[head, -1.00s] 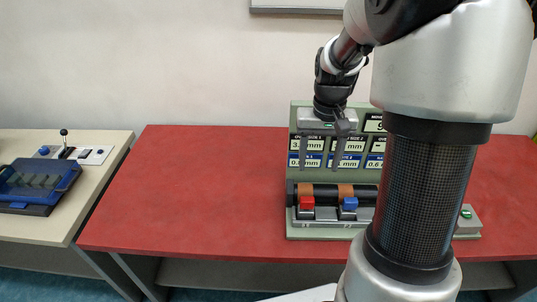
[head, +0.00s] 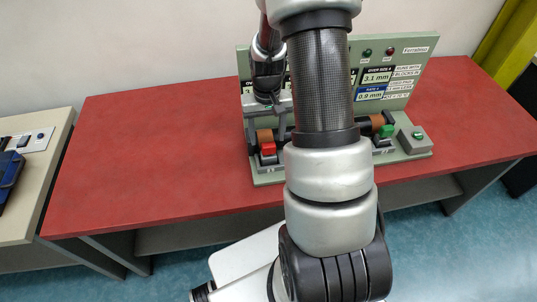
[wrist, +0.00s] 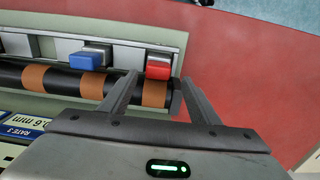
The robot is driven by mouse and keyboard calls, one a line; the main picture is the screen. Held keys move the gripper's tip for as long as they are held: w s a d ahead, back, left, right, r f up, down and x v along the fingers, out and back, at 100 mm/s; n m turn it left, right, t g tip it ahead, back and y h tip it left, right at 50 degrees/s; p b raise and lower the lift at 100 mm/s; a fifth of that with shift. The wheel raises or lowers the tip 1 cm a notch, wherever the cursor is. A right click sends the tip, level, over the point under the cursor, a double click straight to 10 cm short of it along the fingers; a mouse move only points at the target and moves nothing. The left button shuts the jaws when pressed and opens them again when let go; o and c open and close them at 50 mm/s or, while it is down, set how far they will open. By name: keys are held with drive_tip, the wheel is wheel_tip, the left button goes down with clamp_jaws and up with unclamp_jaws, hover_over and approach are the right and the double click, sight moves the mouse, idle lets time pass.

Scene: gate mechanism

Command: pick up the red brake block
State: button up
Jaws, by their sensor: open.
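The red brake block (head: 268,149) sits at the left end of the gate mechanism, at the front of a dark roller's brown band. In the wrist view the red block (wrist: 159,66) lies between the lines of my fingers, just past their tips. My gripper (head: 267,138) is open and empty, pointing down over the left end of the mechanism; its two fingers (wrist: 160,79) straddle the end brown band in the wrist view. I cannot tell how far the tips are above the block.
A blue block (wrist: 88,57) sits beside the red one. A green block (head: 386,131) is farther right, near a grey button box (head: 414,139). A green panel (head: 420,62) with displays stands behind. The red table (head: 150,150) is clear to the left. My arm hides the mechanism's middle.

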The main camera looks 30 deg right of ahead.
sight(269, 144)
drive_tip(key=f, duration=0.5)
drive_tip(key=shift+s+d+f+p, duration=0.1)
drive_tip(key=shift+d+p, duration=0.1)
drive_tip(key=shift+p, duration=0.1)
clamp_jaws()
